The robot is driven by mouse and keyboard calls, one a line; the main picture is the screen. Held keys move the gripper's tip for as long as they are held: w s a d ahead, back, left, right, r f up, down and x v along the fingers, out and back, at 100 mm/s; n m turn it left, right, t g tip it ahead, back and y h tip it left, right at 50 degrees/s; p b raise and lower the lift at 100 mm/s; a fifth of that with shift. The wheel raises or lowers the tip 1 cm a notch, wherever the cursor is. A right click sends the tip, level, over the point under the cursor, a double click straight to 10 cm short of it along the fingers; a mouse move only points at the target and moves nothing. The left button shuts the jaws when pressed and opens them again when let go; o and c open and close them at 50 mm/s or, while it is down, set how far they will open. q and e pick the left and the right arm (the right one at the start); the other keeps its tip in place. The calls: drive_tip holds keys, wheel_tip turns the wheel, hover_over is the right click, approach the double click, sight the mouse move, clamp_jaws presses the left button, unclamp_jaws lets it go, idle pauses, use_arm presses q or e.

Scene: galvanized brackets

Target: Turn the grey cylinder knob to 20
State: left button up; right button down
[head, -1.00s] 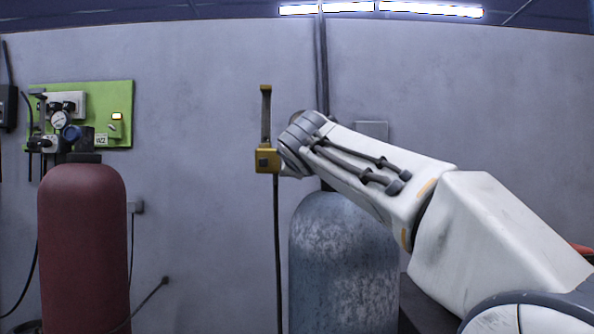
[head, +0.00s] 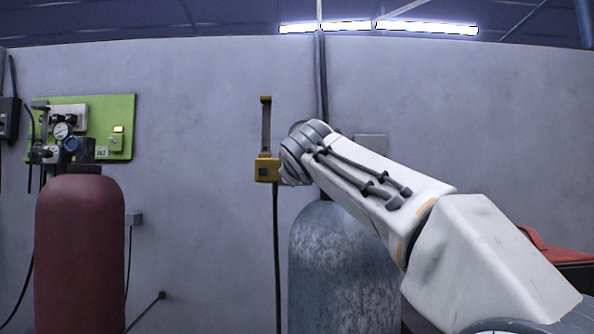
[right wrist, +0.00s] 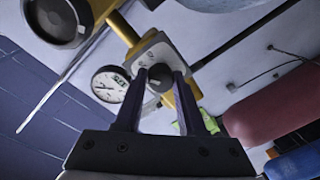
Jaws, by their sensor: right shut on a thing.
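The grey cylinder (head: 343,265) stands against the wall in the head view, its top covered by my right arm. In the right wrist view, the dark knob (right wrist: 160,80) sits between the two fingers of my right gripper (right wrist: 160,72), which is shut on it. A round white dial gauge (right wrist: 110,84) is just left of the fingers. I cannot read its numbers or the knob's setting. In the head view, my right gripper and the knob are hidden behind my forearm. My left gripper is in no view.
A dark red cylinder (head: 80,255) stands at the left, below a green panel (head: 118,142) with a gauge and valve. A yellow wall fitting (head: 267,168) with a hanging cable is left of my wrist. A red and black case (head: 560,250) is at the right edge.

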drive_tip(key=shift+f, duration=0.1)
drive_tip(key=c, duration=0.5)
unclamp_jaws()
drive_tip(key=s+b, duration=0.4)
drive_tip(key=s, duration=0.6)
drive_tip(key=shift+s+d+r, duration=0.2)
drive_tip(key=shift+d, duration=0.25)
